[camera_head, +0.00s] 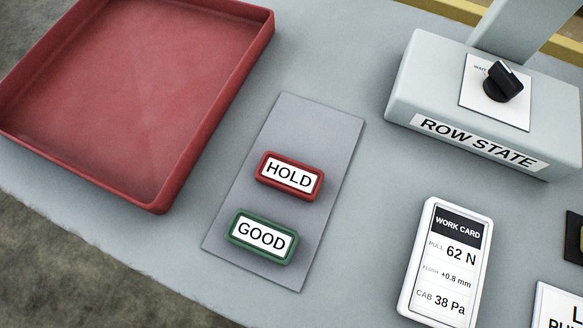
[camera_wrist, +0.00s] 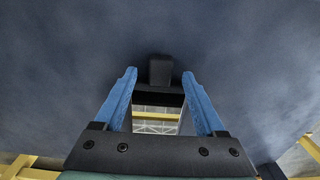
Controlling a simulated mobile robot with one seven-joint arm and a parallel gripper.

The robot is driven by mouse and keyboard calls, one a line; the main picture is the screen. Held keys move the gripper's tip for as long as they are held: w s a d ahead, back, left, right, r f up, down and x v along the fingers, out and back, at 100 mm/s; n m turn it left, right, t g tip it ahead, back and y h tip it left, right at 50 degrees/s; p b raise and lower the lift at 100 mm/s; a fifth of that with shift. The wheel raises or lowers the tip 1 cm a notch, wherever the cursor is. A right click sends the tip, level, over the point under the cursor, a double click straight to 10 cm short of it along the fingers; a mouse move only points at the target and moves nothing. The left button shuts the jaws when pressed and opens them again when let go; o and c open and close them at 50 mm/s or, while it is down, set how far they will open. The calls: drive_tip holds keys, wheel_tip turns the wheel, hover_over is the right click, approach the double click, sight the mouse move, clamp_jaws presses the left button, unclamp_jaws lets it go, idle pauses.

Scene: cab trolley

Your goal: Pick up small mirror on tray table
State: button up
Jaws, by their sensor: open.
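No mirror shows in the head view. In the wrist view my gripper (camera_wrist: 159,75) has two blue fingers spread apart, with a gap between them. A bright rectangular patch with a dark upper edge (camera_wrist: 157,122) shows in that gap, with a yellow bar and a pale lattice in it. It looks like a small mirror's reflecting face, but I cannot tell for sure, nor whether it touches the fingers. A dark block (camera_wrist: 160,70) stands just above it. A large dark blue-grey surface (camera_wrist: 60,80) fills most of this view.
The head view shows a grey table (camera_head: 350,270) with a red empty tray (camera_head: 165,195), a grey mat (camera_head: 318,118) bearing HOLD (camera_head: 290,176) and GOOD (camera_head: 261,237) tags, a work card (camera_head: 445,262) and a ROW STATE knob box (camera_head: 430,80). Yellow bars (camera_wrist: 20,165) edge the wrist view.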

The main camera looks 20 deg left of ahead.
drive_tip(key=shift+f, duration=0.85)
drive_tip(key=shift+r, duration=0.1)
drive_tip(key=shift+c, duration=0.3)
clamp_jaws()
drive_tip(key=shift+w, duration=0.1)
